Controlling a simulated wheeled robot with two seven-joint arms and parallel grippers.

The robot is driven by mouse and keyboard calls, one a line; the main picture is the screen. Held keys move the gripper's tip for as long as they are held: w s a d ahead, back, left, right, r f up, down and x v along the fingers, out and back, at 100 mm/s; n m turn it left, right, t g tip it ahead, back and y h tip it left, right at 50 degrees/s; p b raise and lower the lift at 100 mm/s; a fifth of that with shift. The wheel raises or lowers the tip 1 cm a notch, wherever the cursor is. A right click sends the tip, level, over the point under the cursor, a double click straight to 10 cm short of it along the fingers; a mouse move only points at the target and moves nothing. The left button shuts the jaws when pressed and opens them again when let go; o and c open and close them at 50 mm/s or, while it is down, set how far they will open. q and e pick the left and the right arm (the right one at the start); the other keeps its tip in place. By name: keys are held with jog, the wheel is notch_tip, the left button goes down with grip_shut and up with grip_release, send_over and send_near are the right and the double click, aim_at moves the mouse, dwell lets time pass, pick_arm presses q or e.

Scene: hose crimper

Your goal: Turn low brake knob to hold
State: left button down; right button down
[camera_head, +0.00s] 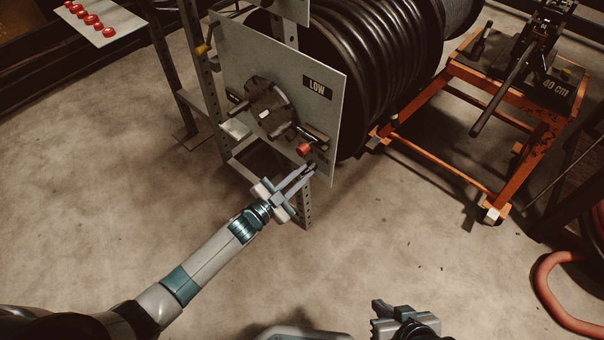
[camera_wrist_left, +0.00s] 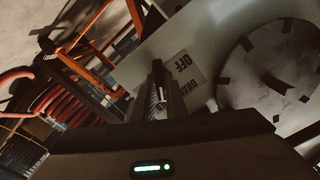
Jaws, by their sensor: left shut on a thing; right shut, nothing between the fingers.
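The grey panel (camera_head: 315,105) with the LOW label (camera_head: 317,88) stands in front of the large black hose reel. My left gripper (camera_head: 308,171) is at the panel's lower right corner, shut on a small dark knob (camera_head: 312,165) that its fingers mostly hide. The knob's turn angle cannot be told. My right gripper (camera_head: 381,307) is shut and empty at the bottom edge, away from the panel.
A round plate (camera_head: 270,108) and a red-tipped part (camera_head: 304,149) stick out from the panel, close to my left gripper. An orange cart (camera_head: 520,165) stands at right. A red hose (camera_head: 548,285) lies at far right. The floor between is clear.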

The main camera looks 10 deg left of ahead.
pick_arm(q)
jog(key=shift+w+r, duration=0.1)
jog(key=c, duration=1.8)
grip_release()
pick_arm(e)
jog(key=shift+d, duration=0.1)
pick_arm(q)
jog(key=shift+s+a, duration=0.1)
jog(key=shift+s, duration=0.1)
jog(key=p+v, duration=0.1)
jog(key=v, duration=1.6)
pick_arm(e)
jog(key=shift+s+d+f+g+h, duration=0.1)
jog(key=shift+s+d+g+h, duration=0.25)
jog(key=shift+d, duration=0.25)
jog(key=shift+d, duration=0.1)
